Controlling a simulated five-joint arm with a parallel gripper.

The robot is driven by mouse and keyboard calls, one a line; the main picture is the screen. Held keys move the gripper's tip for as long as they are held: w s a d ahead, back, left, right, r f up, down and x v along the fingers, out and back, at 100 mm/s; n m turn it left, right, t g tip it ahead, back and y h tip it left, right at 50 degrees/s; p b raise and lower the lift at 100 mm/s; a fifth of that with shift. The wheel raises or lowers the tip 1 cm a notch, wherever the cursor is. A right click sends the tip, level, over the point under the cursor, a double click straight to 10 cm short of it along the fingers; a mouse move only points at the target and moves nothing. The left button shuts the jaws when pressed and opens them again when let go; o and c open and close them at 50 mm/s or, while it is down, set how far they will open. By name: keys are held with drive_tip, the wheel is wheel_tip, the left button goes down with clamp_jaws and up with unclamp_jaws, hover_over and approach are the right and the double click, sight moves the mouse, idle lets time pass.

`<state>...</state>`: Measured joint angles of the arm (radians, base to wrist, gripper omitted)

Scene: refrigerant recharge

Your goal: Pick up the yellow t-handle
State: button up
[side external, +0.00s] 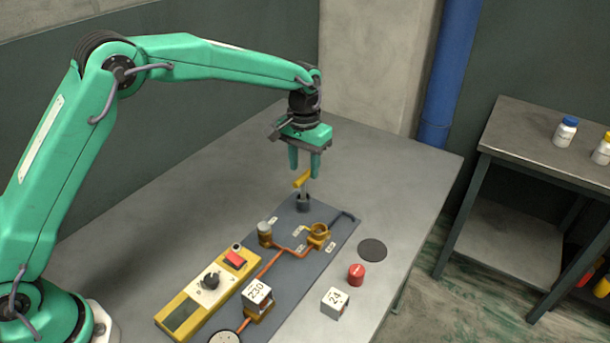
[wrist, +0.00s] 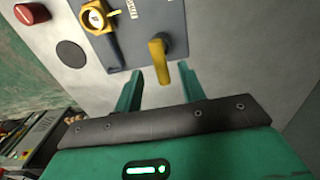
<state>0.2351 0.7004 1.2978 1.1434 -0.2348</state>
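The yellow t-handle (side external: 302,179) stands on a grey stem in a dark socket at the far end of the grey panel (side external: 337,233). In the wrist view the yellow t-handle (wrist: 158,55) shows ahead of and between the two green fingers. My gripper (side external: 304,172) is open above it, fingers pointing down. In the wrist view my gripper (wrist: 160,82) shows a clear gap between its fingers. The side view does not settle whether a finger touches the handle; in the wrist view they look apart.
The panel carries a brass valve (side external: 317,235), copper pipe and a block marked 230 (side external: 257,298). A yellow box with a red switch (side external: 235,259) lies left. A red cap (side external: 356,274), a block marked 24 (side external: 335,302) and a dark disc (side external: 372,250) are right. The table behind is clear.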

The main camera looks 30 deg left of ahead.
sight(304, 175)
drive_tip(key=shift+f, duration=3.2)
clamp_jaws()
